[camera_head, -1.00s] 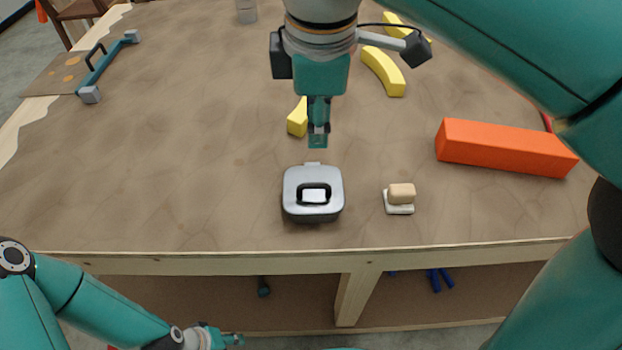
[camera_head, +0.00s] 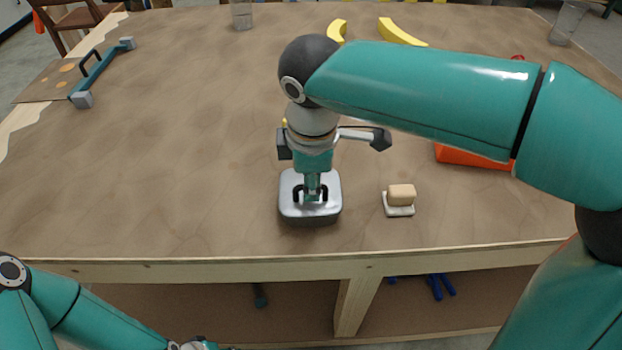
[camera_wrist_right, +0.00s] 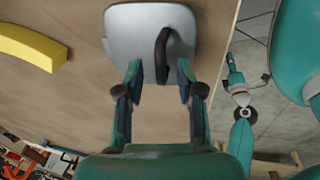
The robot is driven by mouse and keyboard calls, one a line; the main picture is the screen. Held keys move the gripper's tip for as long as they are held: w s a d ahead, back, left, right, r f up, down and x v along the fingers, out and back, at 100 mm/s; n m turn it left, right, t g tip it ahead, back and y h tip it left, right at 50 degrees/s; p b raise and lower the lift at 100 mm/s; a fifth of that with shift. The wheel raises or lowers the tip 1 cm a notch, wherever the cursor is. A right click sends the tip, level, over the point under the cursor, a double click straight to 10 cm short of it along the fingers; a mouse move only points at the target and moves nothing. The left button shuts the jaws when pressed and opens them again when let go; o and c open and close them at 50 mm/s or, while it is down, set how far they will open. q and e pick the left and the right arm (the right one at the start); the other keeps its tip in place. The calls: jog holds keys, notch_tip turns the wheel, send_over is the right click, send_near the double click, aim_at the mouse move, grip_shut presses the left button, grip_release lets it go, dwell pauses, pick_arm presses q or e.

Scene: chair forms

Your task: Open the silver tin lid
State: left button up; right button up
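The silver tin (camera_head: 310,212) stands near the front edge of the table. Its flat silver lid is on, with a dark loop handle on top; the lid (camera_wrist_right: 125,35) and handle (camera_wrist_right: 162,55) also show in the right wrist view. My right gripper (camera_head: 312,198) points down over the lid, right at the handle. In the right wrist view this gripper (camera_wrist_right: 160,75) is open, one finger on each side of the handle, with gaps visible. My left gripper (camera_head: 200,345) is barely in view at the bottom edge, below the table front; its fingers are not clear.
A beige block on a white dish (camera_head: 399,203) sits just right of the tin. An orange block (camera_head: 465,158) lies partly behind my right arm. Yellow curved pieces (camera_head: 400,33) lie at the back. A board with a blue bar (camera_head: 98,72) is far left; the left-centre table is clear.

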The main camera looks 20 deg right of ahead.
jog(key=shift+f, duration=0.15)
grip_shut()
dwell(0.4)
